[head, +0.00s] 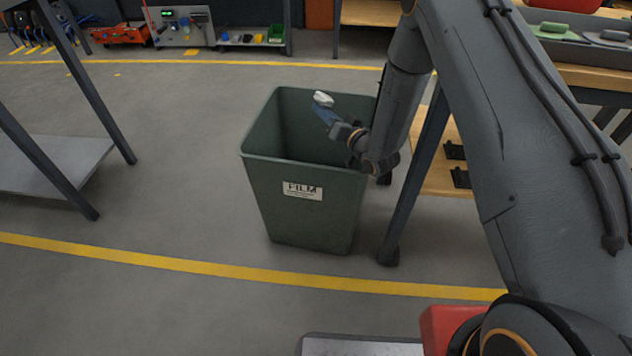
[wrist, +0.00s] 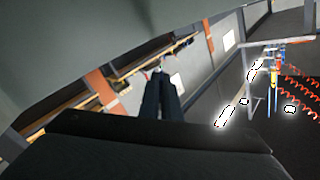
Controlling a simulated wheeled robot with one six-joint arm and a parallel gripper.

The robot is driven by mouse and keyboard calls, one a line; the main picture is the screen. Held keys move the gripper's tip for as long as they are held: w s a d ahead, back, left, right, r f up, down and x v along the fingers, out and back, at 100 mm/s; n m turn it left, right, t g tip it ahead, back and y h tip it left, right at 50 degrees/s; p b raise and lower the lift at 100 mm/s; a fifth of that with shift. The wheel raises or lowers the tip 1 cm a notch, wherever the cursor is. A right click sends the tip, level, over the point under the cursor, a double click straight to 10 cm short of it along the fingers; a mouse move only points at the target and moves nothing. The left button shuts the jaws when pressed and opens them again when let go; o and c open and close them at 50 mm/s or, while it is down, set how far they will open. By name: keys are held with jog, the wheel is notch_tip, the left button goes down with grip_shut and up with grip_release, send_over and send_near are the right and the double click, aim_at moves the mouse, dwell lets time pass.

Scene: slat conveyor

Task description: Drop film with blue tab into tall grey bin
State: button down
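The tall grey bin (head: 305,213), slightly green and labelled FILM, stands upright on the floor, open at the top. My gripper (head: 322,107) is over its mouth, its fingers pointing up and to the left. A small whitish piece, the film (head: 323,98), shows at the fingertips. In the wrist view my gripper's two dark fingers (wrist: 160,78) are close together, with a small pale bit of the film (wrist: 157,70) at their tips. No separate blue tab can be made out. The bin's inside bottom is hidden.
A wooden-topped bench with a dark leg (head: 415,180) stands right of the bin. A grey-shelved table (head: 60,165) is at the left. Yellow lines (head: 190,266) cross open floor. The wrist view shows hanging red coiled hoses (wrist: 295,85).

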jog(key=c, duration=1.9)
grip_release()
notch_tip(320, 180, up, 10)
jog(key=shift+r+p, duration=0.1)
jog(key=shift+p, duration=0.75)
